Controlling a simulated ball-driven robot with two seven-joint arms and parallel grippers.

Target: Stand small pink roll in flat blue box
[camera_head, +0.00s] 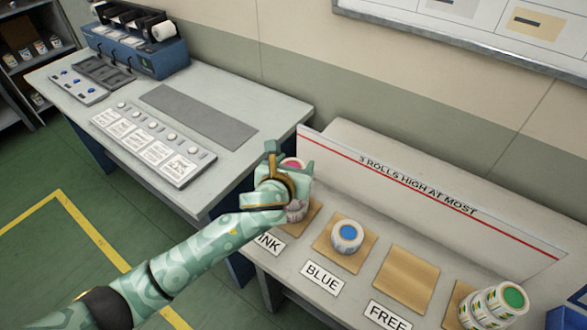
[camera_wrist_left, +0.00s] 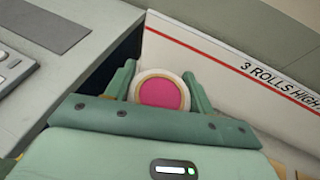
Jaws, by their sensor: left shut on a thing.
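My left gripper (camera_head: 290,168) is shut on a small pink roll (camera_head: 294,162), with a finger on either side of it. In the left wrist view the pink roll (camera_wrist_left: 160,92) shows its round pink face and pale rim between the fingers. The gripper is over the wooden square behind the PINK label (camera_head: 268,243). Another white roll (camera_head: 297,212) shows partly below the gripper; I cannot tell whether the held roll touches it. A blue box-like thing (camera_head: 567,318) is cut off at the lower right corner; its inside is hidden. My right gripper is not in view.
A blue-centred roll (camera_head: 346,237) stands on the BLUE square. The FREE square (camera_head: 401,279) is bare. A low upright board (camera_head: 430,195) with a red line runs behind. A grey worktable (camera_head: 230,150) stands left.

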